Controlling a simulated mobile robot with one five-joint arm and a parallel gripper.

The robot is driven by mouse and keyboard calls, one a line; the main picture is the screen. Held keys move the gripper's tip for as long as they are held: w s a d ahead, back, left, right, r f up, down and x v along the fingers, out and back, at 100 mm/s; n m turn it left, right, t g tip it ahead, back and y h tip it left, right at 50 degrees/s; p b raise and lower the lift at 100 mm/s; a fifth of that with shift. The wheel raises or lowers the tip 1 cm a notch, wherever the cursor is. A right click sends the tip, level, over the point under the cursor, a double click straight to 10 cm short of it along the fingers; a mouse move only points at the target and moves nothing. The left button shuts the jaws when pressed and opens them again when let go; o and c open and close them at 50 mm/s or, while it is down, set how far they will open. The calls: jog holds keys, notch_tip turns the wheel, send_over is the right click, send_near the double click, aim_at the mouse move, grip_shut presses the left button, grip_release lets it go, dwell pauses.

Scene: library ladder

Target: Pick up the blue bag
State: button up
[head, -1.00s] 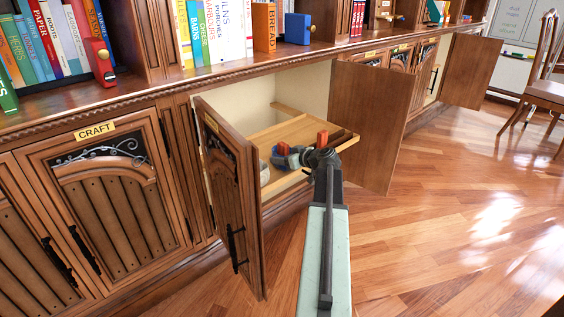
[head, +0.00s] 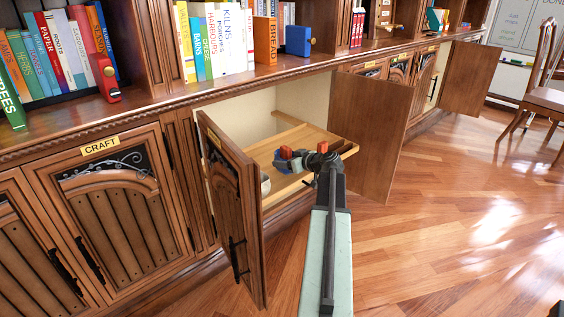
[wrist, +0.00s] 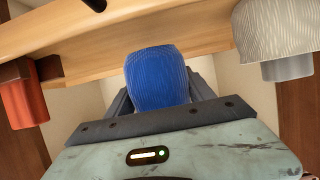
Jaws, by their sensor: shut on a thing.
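The blue bag (wrist: 157,78) fills the space between my jaws in the wrist view, its ribbed rounded side facing the camera. My gripper (head: 290,162) is shut on it, over the pull-out wooden tray (head: 338,151) of the open cabinet. In the head view the bag is small and largely hidden by the gripper. I cannot tell whether it touches the tray.
A red object (wrist: 24,97) and a pale ribbed container (wrist: 280,30) are close on either side of the bag. Open cabinet doors stand left (head: 232,205) and right (head: 368,135) of the tray.

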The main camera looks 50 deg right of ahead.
jog(key=s+d, duration=0.1)
jog(key=s, duration=0.6)
jog(key=s+d+r+p, duration=0.1)
jog(key=s+d, duration=0.1)
jog(key=s, duration=0.5)
jog(key=shift+s+d+r, duration=0.25)
jog(key=shift+s+d, duration=0.05)
jog(key=shift+s, duration=0.1)
